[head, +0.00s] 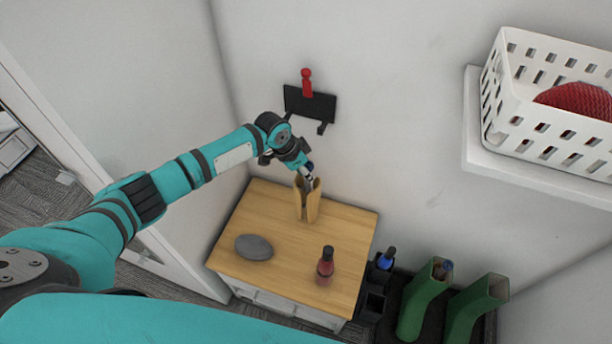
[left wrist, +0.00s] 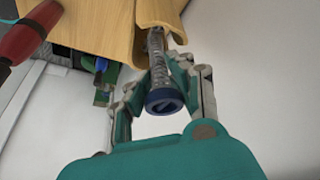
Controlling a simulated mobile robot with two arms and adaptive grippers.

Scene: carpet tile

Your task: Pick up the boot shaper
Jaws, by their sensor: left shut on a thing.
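The boot shaper has two tan curved halves (head: 306,203), a metal spring stem and a blue round end cap. My left gripper (head: 307,172) is above it at the back of the wooden cabinet top and is shut on its stem. In the left wrist view my left gripper (left wrist: 163,78) has a finger on each side of the spring stem (left wrist: 157,55), with the blue cap (left wrist: 164,102) between the fingers. The shaper stands roughly upright; I cannot tell whether its lower end touches the cabinet top. My right gripper is not in view.
Green boots (head: 425,300) and a black rack (head: 375,298) stand to the right. A wall hook board (head: 310,103) is behind; a white basket (head: 550,120) sits on a shelf.

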